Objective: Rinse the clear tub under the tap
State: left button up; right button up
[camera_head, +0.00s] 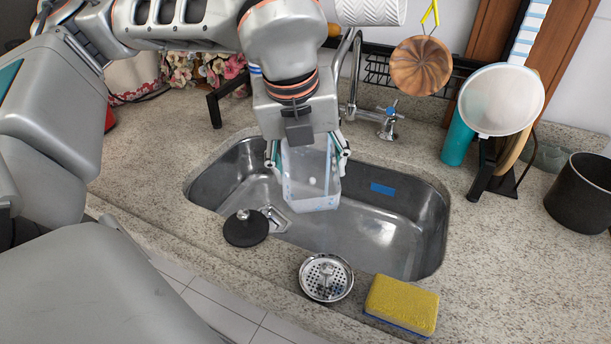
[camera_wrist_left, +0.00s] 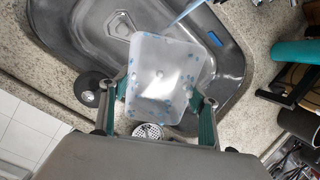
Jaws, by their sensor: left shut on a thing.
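The clear tub (camera_head: 311,180) hangs over the sink basin (camera_head: 385,232), tilted with its opening facing up toward the wrist camera. My left gripper (camera_head: 308,160) is shut on it, with fingers at both sides; the wrist view shows the tub (camera_wrist_left: 160,75) between the fingers. Blue patches and small pale spots show on the tub. The tap (camera_head: 350,75) stands behind my gripper, and its spout end is hidden by my arm. A pale blue streak (camera_wrist_left: 186,13) reaches the tub's upper rim in the wrist view; I cannot tell if it is running water. My right gripper is out of view.
A black stopper (camera_head: 245,228), a metal strainer (camera_head: 326,277) and a yellow sponge (camera_head: 402,304) lie along the sink's front edge. A dish rack (camera_head: 490,165) with a white bowl (camera_head: 501,100) and a dark pot (camera_head: 583,193) stand to the right. The basin's right half is clear.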

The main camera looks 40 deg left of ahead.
aim_at(319, 168)
pick_arm(q)
jog(key=w, duration=0.3)
jog(key=shift+a+f+b, duration=0.35)
jog(key=b+x, duration=0.3)
jog(key=x, duration=0.2)
jog(key=shift+w+f, duration=0.1)
jog(key=shift+f, duration=0.15)
jog(key=w, duration=0.2)
jog(key=shift+w+a+r, duration=0.2)
jog(key=shift+w+a, duration=0.05)
jog(key=shift+a, duration=0.1)
jog(key=w, duration=0.3)
jog(key=shift+w+a, duration=0.2)
jog(key=shift+a, duration=0.2)
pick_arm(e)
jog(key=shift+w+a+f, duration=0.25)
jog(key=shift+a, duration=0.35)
pick_arm(q)
jog(key=shift+w+d+p, duration=0.1)
jog(key=shift+d+p, duration=0.3)
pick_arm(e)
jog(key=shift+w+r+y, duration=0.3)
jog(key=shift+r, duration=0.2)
